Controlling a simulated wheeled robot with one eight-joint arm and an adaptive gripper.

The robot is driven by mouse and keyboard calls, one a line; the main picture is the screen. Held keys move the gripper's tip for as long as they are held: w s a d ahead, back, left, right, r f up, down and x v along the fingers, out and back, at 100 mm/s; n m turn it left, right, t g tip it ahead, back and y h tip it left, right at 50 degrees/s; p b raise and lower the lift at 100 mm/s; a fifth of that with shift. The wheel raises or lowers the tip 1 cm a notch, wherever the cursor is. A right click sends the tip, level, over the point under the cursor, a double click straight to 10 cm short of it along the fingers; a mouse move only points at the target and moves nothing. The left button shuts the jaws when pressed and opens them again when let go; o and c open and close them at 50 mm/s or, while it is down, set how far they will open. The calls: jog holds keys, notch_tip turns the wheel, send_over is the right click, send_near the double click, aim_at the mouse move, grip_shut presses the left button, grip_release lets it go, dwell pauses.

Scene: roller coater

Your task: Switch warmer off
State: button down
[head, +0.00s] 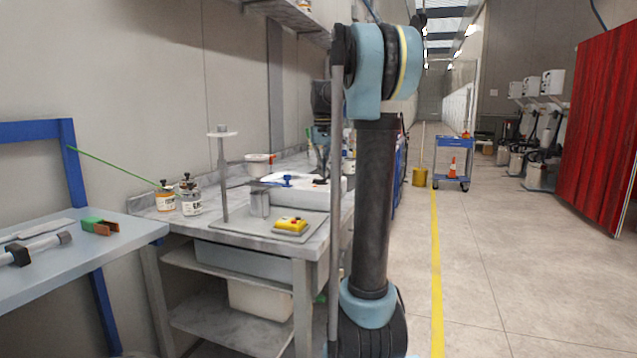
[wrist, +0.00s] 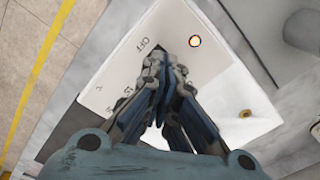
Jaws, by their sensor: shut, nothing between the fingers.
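The warmer, a white box (head: 322,198), stands on the workbench in the head view. In the wrist view its white panel (wrist: 118,68) carries the printed word OFF, other markings partly covered, and a small round light (wrist: 195,41) glowing orange-white. My gripper (wrist: 165,64) is over the panel, fingertips together and empty, just below and right of the OFF mark. Any knob or switch under the fingers is hidden. I cannot tell whether the fingertips touch the panel. In the head view my arm hides part of the area, and the fingers are not clear.
The bench (head: 270,246) also holds a yellow block (head: 291,224) on a grey plate, a metal cup (head: 260,203), a stand (head: 223,175) and jars (head: 190,201). A blue-framed table (head: 70,262) stands at left.

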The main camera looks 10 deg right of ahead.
jog(key=shift+f, duration=0.5)
dwell(0.4)
jog(key=shift+r, duration=3.5)
